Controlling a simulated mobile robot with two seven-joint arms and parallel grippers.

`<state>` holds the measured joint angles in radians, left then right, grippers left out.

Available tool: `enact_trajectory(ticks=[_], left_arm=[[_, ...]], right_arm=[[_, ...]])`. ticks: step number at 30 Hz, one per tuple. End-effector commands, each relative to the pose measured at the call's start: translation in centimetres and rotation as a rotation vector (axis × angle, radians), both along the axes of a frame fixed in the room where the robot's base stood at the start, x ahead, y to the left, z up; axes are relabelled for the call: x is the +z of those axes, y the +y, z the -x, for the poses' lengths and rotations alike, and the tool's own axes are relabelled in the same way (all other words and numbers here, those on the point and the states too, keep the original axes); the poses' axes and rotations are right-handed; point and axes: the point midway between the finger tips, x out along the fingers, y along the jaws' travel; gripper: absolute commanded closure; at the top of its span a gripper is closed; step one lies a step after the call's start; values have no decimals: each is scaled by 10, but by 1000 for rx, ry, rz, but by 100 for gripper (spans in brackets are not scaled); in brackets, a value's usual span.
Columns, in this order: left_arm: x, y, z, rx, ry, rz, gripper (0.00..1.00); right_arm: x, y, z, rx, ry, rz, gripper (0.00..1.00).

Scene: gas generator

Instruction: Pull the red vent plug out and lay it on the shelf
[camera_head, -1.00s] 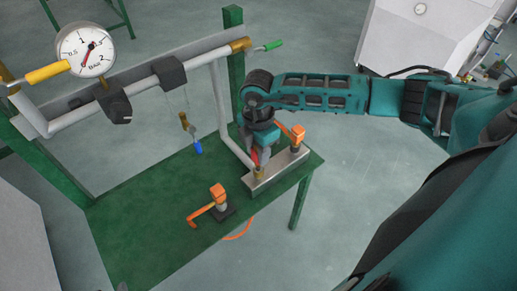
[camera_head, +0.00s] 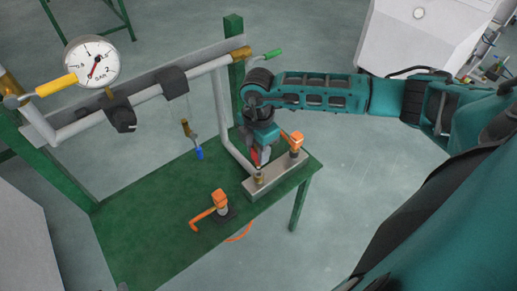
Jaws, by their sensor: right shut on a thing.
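My right gripper (camera_head: 258,160) reaches in from the right above the metal block (camera_head: 278,177) at the shelf's right end. It is shut on the red vent plug (camera_head: 254,157), of which only a small red part shows between the fingers. A brass fitting (camera_head: 259,180) on the block stands just below the fingertips. The plug appears raised above this fitting, but its lower end is too small to make out. The green shelf (camera_head: 150,220) lies below and to the left. My left gripper is not in view.
An orange-handled valve (camera_head: 219,203) stands on the shelf, and another orange handle (camera_head: 296,142) is on the block. The pipe (camera_head: 222,115) with the pressure gauge (camera_head: 92,62) runs behind. A blue-tipped hanging piece (camera_head: 199,153) dangles over the shelf. The shelf's left part is clear.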

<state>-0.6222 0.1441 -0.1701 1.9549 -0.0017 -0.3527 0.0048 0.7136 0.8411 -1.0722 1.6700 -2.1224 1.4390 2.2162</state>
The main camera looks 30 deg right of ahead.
Motion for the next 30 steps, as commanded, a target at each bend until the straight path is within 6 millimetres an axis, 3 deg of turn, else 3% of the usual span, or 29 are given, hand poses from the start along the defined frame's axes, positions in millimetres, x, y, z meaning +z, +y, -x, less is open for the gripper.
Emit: enact_trajectory(ticks=[11, 30], left_arm=[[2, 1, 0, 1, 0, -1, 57], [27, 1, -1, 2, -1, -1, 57]], right_arm=[[2, 0, 0, 0, 0, 0, 100], [32, 0, 0, 0, 0, 0, 100]])
